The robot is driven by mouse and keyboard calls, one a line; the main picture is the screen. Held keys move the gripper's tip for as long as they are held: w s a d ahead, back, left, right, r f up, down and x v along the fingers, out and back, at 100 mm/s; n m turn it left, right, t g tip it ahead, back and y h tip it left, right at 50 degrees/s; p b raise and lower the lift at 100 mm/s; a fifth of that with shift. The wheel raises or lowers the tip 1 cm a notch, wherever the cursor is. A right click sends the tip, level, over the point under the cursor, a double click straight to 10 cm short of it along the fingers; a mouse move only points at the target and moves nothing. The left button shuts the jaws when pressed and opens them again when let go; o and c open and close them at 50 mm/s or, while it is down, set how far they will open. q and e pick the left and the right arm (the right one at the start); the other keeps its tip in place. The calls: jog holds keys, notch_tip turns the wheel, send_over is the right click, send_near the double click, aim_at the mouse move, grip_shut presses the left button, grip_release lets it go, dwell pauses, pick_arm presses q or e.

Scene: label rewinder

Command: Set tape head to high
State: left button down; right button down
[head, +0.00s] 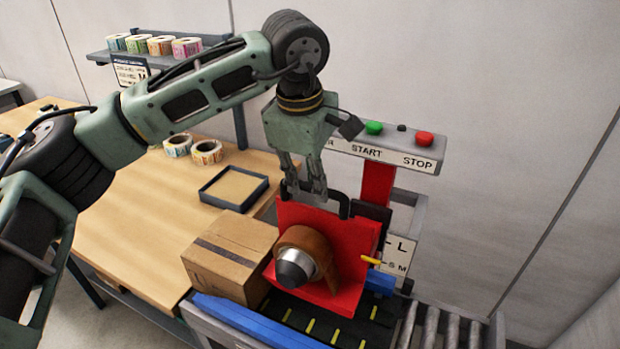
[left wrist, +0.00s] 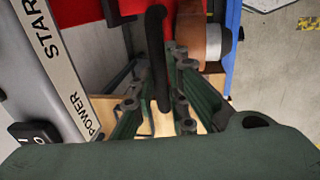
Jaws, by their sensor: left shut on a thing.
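The tape head is a red plate (head: 345,240) with a brown tape roll (head: 303,245) and a grey hub on its front, over the conveyor. A black handle (head: 345,205) stands at its top edge. My left gripper (head: 306,190) reaches down from above and is shut on the handle. In the left wrist view the black bar of the handle (left wrist: 155,60) runs between the fingers (left wrist: 162,100). A yellow pointer (head: 371,260) sticks out at the plate's right side, beside a size label (head: 400,247) with L above S and M, partly hidden. My right gripper is not in view.
A cardboard box (head: 228,257) stands left of the tape head, close to it. Behind is a START/STOP panel (head: 390,150) with green and red buttons. A dark tray (head: 233,188) and label rolls (head: 207,151) lie on the wooden table. Rollers (head: 430,325) are at lower right.

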pick_arm(q)
notch_tip(320, 180, up, 6)
jog(key=shift+r+p, duration=0.1)
jog(key=shift+p, duration=0.95)
jog(key=shift+w, duration=0.15)
jog(key=c, duration=1.9)
grip_release()
jog(key=shift+o, duration=0.8)
jog(key=shift+f, duration=0.2)
jog(key=shift+r, duration=0.15)
notch_tip(320, 180, up, 12)
jog(key=s, duration=0.2)
jog(key=shift+s+a+f, duration=0.2)
jog(key=shift+a, duration=0.2)
